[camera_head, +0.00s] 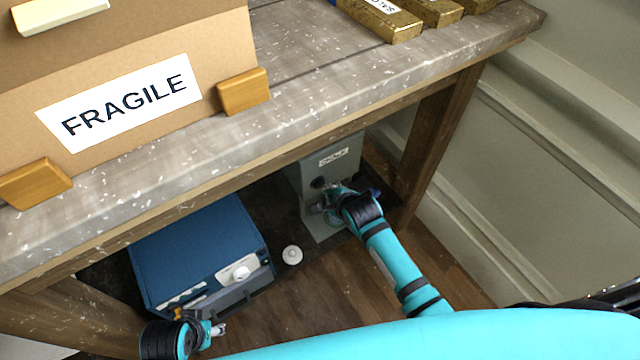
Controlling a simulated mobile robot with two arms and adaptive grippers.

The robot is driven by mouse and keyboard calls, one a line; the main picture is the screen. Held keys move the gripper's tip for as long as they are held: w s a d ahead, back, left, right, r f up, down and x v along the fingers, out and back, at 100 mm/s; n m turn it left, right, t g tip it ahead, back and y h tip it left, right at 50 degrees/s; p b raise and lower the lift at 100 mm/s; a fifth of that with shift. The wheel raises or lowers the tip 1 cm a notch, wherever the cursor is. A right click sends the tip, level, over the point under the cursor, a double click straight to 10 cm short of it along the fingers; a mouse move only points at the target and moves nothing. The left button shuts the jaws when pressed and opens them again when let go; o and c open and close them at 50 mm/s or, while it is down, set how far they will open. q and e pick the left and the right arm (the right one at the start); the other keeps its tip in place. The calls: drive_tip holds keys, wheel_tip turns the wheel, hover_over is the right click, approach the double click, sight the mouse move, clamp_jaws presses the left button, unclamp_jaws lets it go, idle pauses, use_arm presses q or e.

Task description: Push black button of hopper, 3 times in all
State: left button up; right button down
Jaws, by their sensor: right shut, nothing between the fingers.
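The hopper looks to be the grey box (345,145) under the console top, with a small white label (333,157) on its upper face. A dark round spot, likely the black button (318,183), shows on its front below the label. My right gripper (333,196) is shut and empty, close in front of the grey box and just below and right of the dark spot. I cannot tell whether it touches the box. It hides part of the box's lower front. My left gripper (215,330) is low at the left, in front of the blue box; its jaw opening is unclear.
A blue box (195,250) with a white knob stands left on the lower level. A small white round object (292,255) lies between it and the grey box. The console top (300,105) overhangs both, bearing a FRAGILE carton (150,60) and gold bars (380,18). A wooden leg (435,135) stands right.

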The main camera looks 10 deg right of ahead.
idle(0.8)
use_arm(q)
drive_tip(key=shift+s+f, duration=0.1)
drive_tip(key=shift+f, duration=0.6)
use_arm(e)
drive_tip(key=shift+w+a, duration=0.15)
drive_tip(key=shift+w, duration=0.25)
use_arm(q)
drive_tip(key=shift+r, duration=0.15)
